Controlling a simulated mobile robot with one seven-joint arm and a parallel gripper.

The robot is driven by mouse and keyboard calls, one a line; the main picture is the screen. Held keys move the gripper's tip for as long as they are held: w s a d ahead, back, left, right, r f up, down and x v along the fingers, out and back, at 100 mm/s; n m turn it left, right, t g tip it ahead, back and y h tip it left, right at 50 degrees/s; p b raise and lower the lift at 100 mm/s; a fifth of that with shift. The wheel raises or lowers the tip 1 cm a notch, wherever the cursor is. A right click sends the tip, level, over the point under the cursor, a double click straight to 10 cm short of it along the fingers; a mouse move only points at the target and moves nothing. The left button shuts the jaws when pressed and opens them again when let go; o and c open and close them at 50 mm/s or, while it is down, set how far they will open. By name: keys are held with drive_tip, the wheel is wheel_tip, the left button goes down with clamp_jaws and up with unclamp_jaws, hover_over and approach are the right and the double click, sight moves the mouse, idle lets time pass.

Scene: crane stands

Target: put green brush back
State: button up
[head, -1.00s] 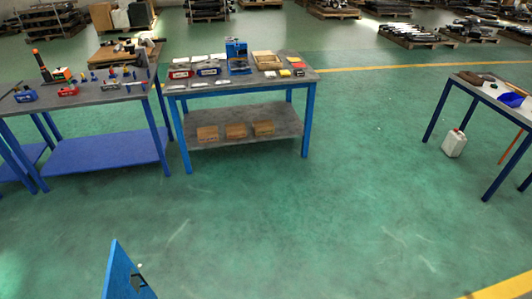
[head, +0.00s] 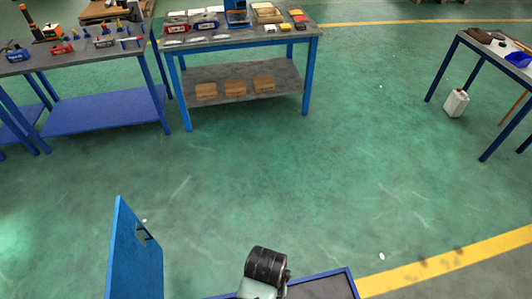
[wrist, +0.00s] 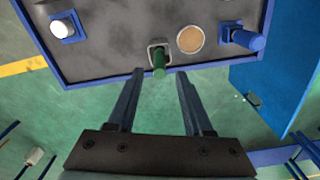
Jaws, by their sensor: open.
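A green rounded piece (wrist: 159,62), which looks like the handle of the green brush, sits at a pale metal loop at the edge of a dark grey worktop (wrist: 110,55) with a blue rim. The rest of it is hidden or too small to make out. My gripper (wrist: 159,75) is open and empty in the wrist view, its two fingers pointing at the worktop edge, one on each side of the green piece. I cannot tell how far apart they are in depth. In the head view the worktop's corner (head: 325,287) shows behind my arm; the brush is not visible there.
On the worktop are a tan disc (wrist: 190,39), a blue cylinder (wrist: 246,40) in a blue holder and a white-topped piece (wrist: 63,25). A blue panel (head: 133,255) stands left. Blue-legged tables (head: 250,39) stand farther off, with open green floor between.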

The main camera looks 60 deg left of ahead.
wheel_tip(320, 180, up, 5)
drive_tip(key=shift+r, duration=0.15)
drive_tip(key=w+a+r+m+t+y, duration=0.25)
drive_tip(key=w+r+t, duration=0.45)
drive_tip(key=w+r, duration=1.05)
drive_tip(key=w+d+r+m+t+y, duration=0.1)
drive_tip(key=w+d+r+t, duration=0.2)
drive_tip(key=r, duration=0.4)
drive_tip(key=w+d+r+m+t+y, duration=0.1)
drive_tip(key=w+d+r+m+t, duration=0.15)
drive_tip(key=w+r, duration=0.3)
drive_tip(key=s+d+r+m+t+h, duration=0.1)
drive_tip(key=d+r+t, duration=0.3)
drive_tip(key=r, duration=0.8)
drive_tip(key=s+d+r+m+t+h, duration=0.1)
drive_tip(key=d+r+t, duration=0.4)
drive_tip(key=r, duration=0.7)
drive_tip(key=s+d+r+m+t+h, duration=0.1)
drive_tip(key=s+d+r+t, duration=0.2)
drive_tip(key=r, duration=0.4)
drive_tip(key=s+d+r+m+t+h, duration=0.1)
drive_tip(key=s+d+r+t, duration=0.2)
drive_tip(key=s+r, duration=0.3)
drive_tip(key=shift+s+r, duration=0.15)
drive_tip(key=shift+r, duration=0.55)
drive_tip(key=shift+f+h, duration=0.1)
drive_tip(key=shift+h, duration=0.15)
